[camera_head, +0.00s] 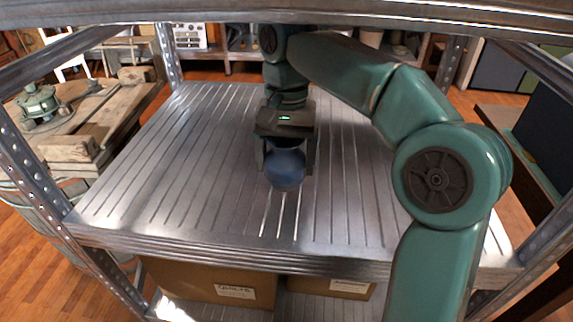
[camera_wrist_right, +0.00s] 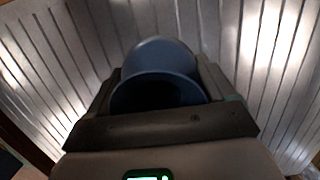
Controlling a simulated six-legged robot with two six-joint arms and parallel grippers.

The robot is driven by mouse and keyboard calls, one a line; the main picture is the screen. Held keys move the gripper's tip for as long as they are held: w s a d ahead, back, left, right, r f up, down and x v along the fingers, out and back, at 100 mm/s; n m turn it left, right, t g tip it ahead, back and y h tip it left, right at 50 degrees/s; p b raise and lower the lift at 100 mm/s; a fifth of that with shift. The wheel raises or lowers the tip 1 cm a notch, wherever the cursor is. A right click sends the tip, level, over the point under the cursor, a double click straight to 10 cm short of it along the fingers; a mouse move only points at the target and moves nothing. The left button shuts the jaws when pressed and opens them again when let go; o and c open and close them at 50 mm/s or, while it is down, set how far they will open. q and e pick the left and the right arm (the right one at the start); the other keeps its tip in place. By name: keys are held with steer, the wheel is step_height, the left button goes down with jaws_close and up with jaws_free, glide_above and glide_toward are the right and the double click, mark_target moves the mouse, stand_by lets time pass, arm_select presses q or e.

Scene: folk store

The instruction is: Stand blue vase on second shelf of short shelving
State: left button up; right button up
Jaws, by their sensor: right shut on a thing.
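The blue vase (camera_head: 286,169) is between the fingers of my right gripper (camera_head: 287,157), which is shut on it. The vase is over the ribbed metal shelf board (camera_head: 130,185) of the short shelving, near the middle. In the right wrist view the vase (camera_wrist_right: 160,55) shows its round open mouth toward the camera, between the two fingers of the gripper (camera_wrist_right: 157,92). I cannot tell whether its base touches the board. My left gripper is not in view.
A higher shelf edge (camera_head: 300,14) crosses the top, and perforated metal posts (camera_head: 35,160) stand at the corners. Cardboard boxes (camera_head: 205,280) sit on the level below. A wooden workbench (camera_head: 85,125) is at left. The board around the vase is bare.

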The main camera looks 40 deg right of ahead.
mark_target(287, 144)
steer(key=shift+w+d, duration=0.65)
steer(key=shift+d, duration=0.1)
step_height(287, 144, down, 4)
steer(key=b, duration=0.3)
steer(key=shift+r, duration=0.3)
steer(key=o, duration=1.1)
steer(key=shift+f, duration=0.15)
steer(key=shift+c, duration=0.2)
steer(key=r+p, duration=0.1)
steer(key=r, duration=0.1)
steer(key=r+p, duration=0.4)
steer(key=shift+w+d+r, duration=0.3)
steer(key=shift+w+d, duration=0.05)
steer(key=shift+d, duration=0.05)
steer(key=shift+d+r+p, duration=0.1)
steer(key=shift+r+p, duration=0.2)
steer(key=shift+r, duration=0.3)
steer(key=shift+f, duration=0.1)
